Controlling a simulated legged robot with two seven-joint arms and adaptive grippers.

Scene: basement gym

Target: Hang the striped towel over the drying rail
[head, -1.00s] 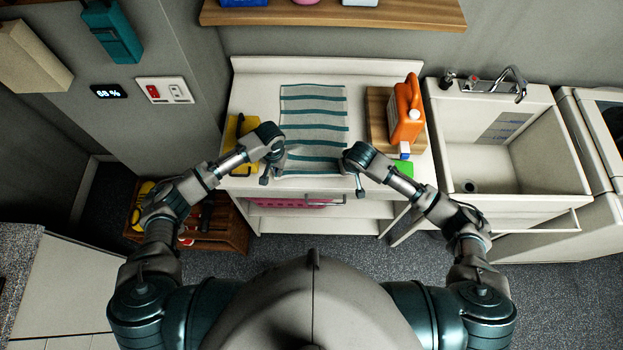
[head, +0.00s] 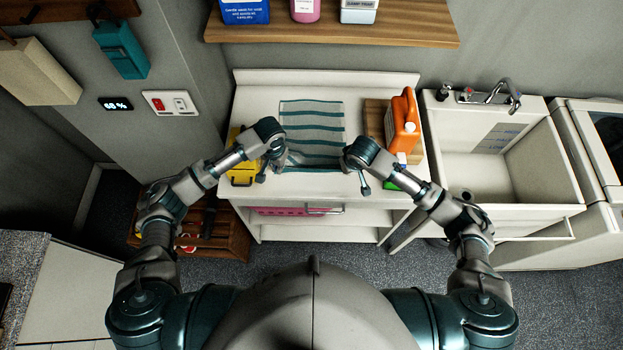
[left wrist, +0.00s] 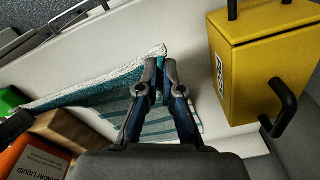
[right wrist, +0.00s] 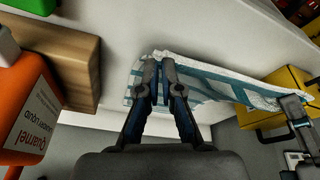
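The striped towel (head: 312,122), pale with teal bands, lies on the white counter, its far part flat. Its near edge is raised and sags between my grippers. My left gripper (head: 281,158) is shut on the near left corner; the left wrist view shows its fingertips (left wrist: 160,75) together on the cloth (left wrist: 118,100). My right gripper (head: 347,164) is shut on the near right corner; the right wrist view shows its fingertips (right wrist: 159,75) pinching the towel (right wrist: 205,72). I cannot identify the drying rail for certain; a metal bar (head: 325,211) shows on the counter's front.
A yellow case (head: 240,177) stands left of the towel. An orange bottle (head: 403,122) stands on a wooden board (head: 376,115) at the right. A sink (head: 480,175) is further right. A wooden shelf (head: 400,28) with bottles hangs above. A wooden crate (head: 232,235) sits on the floor.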

